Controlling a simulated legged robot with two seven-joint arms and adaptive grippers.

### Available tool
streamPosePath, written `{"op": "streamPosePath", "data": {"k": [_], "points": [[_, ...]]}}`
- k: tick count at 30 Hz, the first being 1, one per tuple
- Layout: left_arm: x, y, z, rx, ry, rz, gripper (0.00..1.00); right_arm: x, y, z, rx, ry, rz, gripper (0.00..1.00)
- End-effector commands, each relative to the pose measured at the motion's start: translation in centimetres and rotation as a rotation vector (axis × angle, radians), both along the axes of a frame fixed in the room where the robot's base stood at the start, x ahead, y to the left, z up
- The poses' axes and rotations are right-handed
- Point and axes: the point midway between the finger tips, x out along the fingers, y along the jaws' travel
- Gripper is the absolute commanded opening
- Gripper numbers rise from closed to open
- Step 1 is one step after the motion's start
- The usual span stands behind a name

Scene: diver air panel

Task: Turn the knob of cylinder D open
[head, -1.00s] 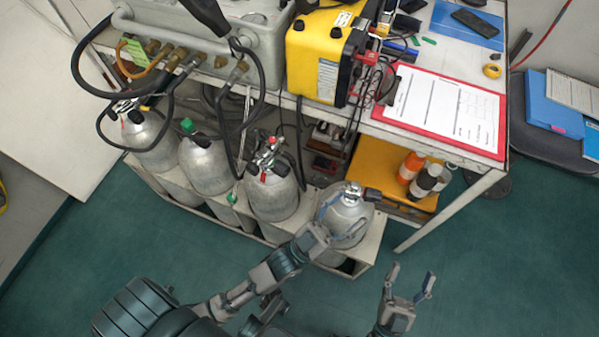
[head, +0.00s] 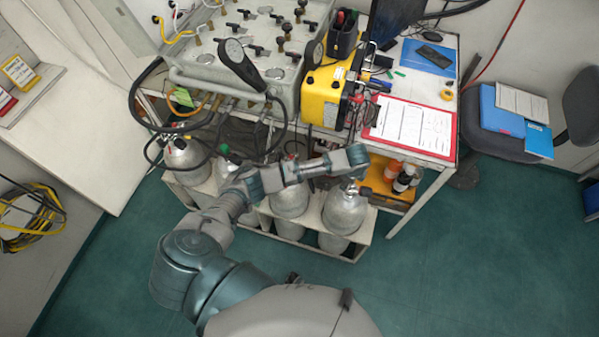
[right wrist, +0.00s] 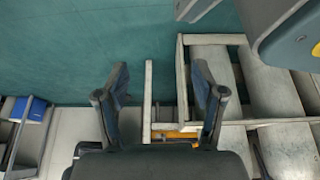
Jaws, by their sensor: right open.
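The cylinder at the right end of the rack, which I take as cylinder D (head: 344,214), is a silver bottle standing upright. Its label is not readable.
The white rack (head: 318,250) holds several cylinders. A table carries a yellow case (head: 324,96), a red clipboard (head: 412,128) and a grey valve panel (head: 245,65) with hoses. Orange and dark bottles (head: 400,175) stand below. The green floor (head: 480,260) at right is clear.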

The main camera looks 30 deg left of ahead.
Motion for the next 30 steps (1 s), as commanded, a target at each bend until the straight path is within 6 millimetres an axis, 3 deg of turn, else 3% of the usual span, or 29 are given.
{"op": "streamPosePath", "data": {"k": [1, 3, 6, 8, 14, 30], "points": [[-0.2, 2.9, 3.1, 0.097, 0.068, 0.011, 0.66, -3.9, -1.0, 0.9, -0.023, 0.098, -0.005, 0.69], [-0.9, 6.0, 4.8, 0.202, 0.164, 0.022, 0.66, -8.6, -2.1, 0.5, -0.05, 0.213, -0.011, 0.69], [-1.8, 8.6, 6.3, 0.288, 0.252, 0.034, 0.66, -12.5, -3.1, 0.4, -0.071, 0.308, -0.015, 0.69], [-2.1, 9.4, 6.5, 0.311, 0.28, 0.038, 0.66, -13.7, -3.3, 0.3, -0.077, 0.336, -0.016, 0.69], [-2.5, 10.5, 4.4, 0.322, 0.295, 0.041, 0.66, -14.3, -3.4, -0.1, -0.079, 0.348, -0.016, 0.69], [-3.6, 15.1, -6.9, 0.319, 0.291, 0.042, 0.66, -14.3, -3.4, -1.3, -0.078, 0.348, -0.016, 0.69]]}}
